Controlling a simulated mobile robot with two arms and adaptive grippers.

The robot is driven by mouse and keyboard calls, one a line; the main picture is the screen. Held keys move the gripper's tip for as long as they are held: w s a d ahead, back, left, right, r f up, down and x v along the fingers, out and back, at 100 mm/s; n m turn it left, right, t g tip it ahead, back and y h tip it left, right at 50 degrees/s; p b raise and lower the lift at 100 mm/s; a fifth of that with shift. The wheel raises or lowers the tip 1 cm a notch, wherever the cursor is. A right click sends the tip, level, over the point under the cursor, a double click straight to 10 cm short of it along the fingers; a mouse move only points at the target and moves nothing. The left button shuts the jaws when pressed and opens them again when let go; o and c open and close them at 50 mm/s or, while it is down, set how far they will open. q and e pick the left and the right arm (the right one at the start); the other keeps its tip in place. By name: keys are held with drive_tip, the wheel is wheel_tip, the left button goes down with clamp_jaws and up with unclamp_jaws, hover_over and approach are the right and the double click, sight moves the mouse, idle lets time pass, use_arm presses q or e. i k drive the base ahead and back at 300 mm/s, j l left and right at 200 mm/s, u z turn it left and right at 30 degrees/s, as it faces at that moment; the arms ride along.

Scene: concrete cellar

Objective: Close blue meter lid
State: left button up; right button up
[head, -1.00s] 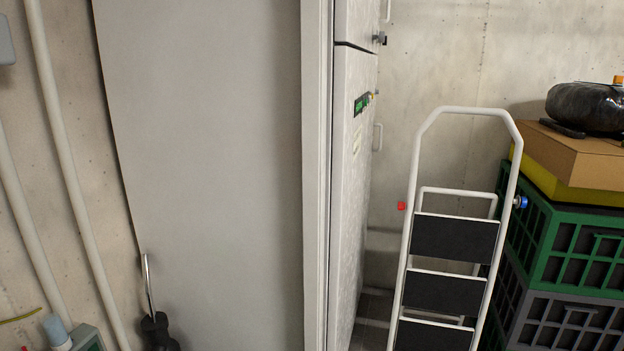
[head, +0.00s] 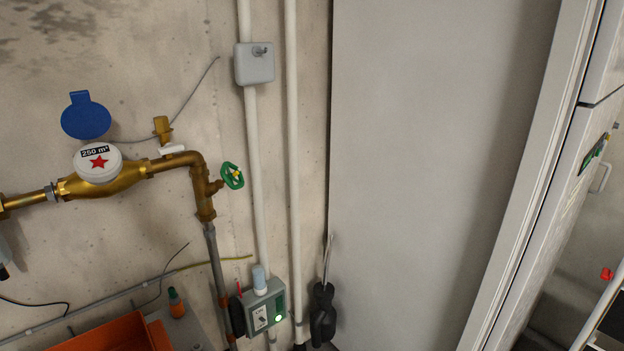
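The blue meter lid (head: 86,116) stands open, raised above the round white meter face (head: 98,162) at the left of the head view. The face shows a "250 m³" label and a red star. The meter sits on a brass body (head: 122,180) in the pipe run along the wall. Neither of my grippers can be made out in the head view.
A green valve wheel (head: 232,176) sticks out right of the meter. A grey-green control box (head: 264,308) and an orange bin (head: 110,336) are below. A large grey cabinet (head: 430,160) fills the right. A grey wall box (head: 255,64) is on the conduit.

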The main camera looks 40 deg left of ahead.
sight(84, 119)
drive_tip(key=u, duration=2)
drive_tip(key=k+l+z, duration=0.15)
drive_tip(key=k, duration=0.25)
drive_tip(key=k+l+z, duration=0.15)
drive_tip(key=k, duration=0.2)
